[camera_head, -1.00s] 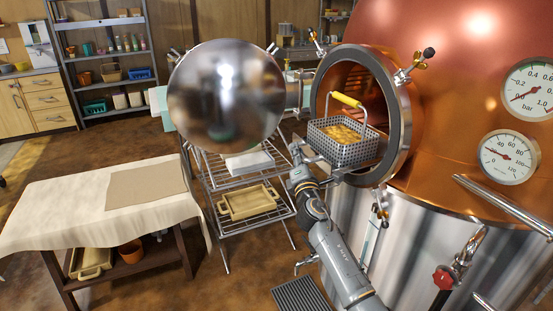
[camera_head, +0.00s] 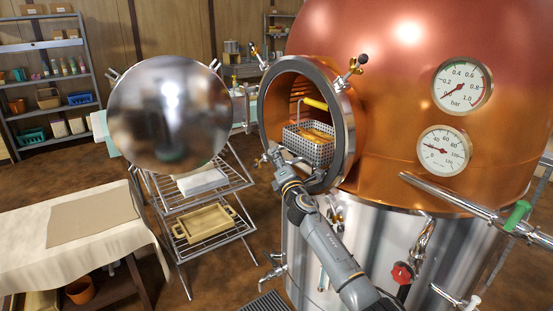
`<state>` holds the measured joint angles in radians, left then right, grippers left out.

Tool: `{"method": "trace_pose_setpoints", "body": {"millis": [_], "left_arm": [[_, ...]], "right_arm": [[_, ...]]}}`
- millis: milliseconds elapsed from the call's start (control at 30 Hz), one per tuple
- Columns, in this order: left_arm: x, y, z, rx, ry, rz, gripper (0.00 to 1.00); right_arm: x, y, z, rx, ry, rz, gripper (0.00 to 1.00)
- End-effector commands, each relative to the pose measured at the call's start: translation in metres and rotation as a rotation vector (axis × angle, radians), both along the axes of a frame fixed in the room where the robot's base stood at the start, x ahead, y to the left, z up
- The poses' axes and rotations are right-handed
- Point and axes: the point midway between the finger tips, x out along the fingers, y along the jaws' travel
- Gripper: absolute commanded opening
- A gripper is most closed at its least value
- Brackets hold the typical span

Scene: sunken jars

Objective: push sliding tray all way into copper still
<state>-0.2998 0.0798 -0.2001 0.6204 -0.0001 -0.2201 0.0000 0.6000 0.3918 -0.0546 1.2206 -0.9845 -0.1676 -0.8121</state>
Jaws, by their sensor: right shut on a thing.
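The copper still (camera_head: 390,90) fills the right side, its round port (camera_head: 345,125) open to the left. My right gripper (camera_head: 270,155) is shut on the tray's front end at the port's lower left rim. Its fingertips are small, and the exact grip is hard to see. My left gripper is out of view.
The round polished door (camera_head: 172,113) hangs open left of the port. A wire rack (camera_head: 212,232) with a tan tray (camera_head: 204,222) stands below it. A cloth-covered table (camera_head: 70,245) is at lower left. Pipes and a red valve (camera_head: 402,273) are at lower right.

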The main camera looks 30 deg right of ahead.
Motion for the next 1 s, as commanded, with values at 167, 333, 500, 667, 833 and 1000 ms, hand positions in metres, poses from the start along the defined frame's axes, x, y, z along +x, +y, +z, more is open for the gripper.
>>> {"method": "trace_pose_setpoints", "body": {"millis": [167,333,500,667,833,1000], "left_arm": [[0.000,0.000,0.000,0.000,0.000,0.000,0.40],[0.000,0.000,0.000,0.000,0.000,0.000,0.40],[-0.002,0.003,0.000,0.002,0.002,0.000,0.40],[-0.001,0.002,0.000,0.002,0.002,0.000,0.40],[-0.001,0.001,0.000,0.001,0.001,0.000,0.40],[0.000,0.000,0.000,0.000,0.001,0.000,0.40]], "right_arm": [[0.000,-0.001,0.000,-0.001,0.000,-0.002,0.34],[0.000,0.000,0.000,-0.001,0.001,-0.001,0.39],[-0.001,0.000,-0.001,-0.002,0.000,0.000,0.39],[-0.011,0.001,-0.003,-0.004,0.001,-0.002,0.39],[-0.036,0.009,-0.010,-0.005,0.004,0.001,0.39],[-0.068,0.017,-0.017,-0.004,0.003,0.001,0.39]]}}
